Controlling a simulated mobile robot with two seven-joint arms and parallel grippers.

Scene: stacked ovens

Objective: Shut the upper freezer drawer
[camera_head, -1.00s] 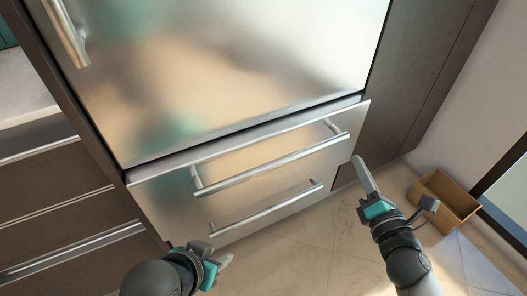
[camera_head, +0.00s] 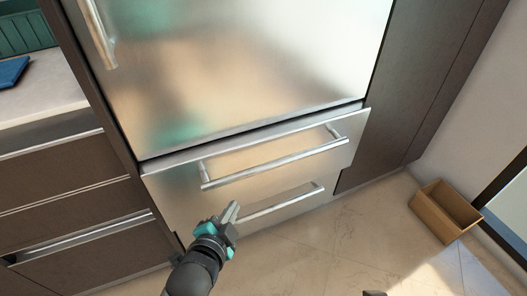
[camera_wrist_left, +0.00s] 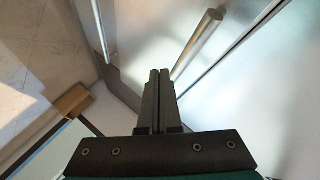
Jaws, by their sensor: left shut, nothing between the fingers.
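The upper freezer drawer (camera_head: 180,183) has a brushed steel front with a long bar handle (camera_head: 275,165). It sits below the large fridge door, its top edge standing slightly proud of the door. My left gripper (camera_head: 234,207) is in front of the drawer fronts, below the upper handle and near the left end of the lower handle. Its fingers are together and empty; they also show shut in the left wrist view (camera_wrist_left: 159,74). I cannot tell whether it touches the steel. My right gripper is not in view; only a small dark part shows at the bottom edge.
The lower drawer's handle (camera_head: 281,204) is close to my left gripper. Brown cabinet drawers (camera_head: 70,215) stand at left, a dark panel (camera_head: 425,75) at right. An open brown box (camera_head: 445,211) is on the floor at right. The tiled floor (camera_head: 320,250) in front is clear.

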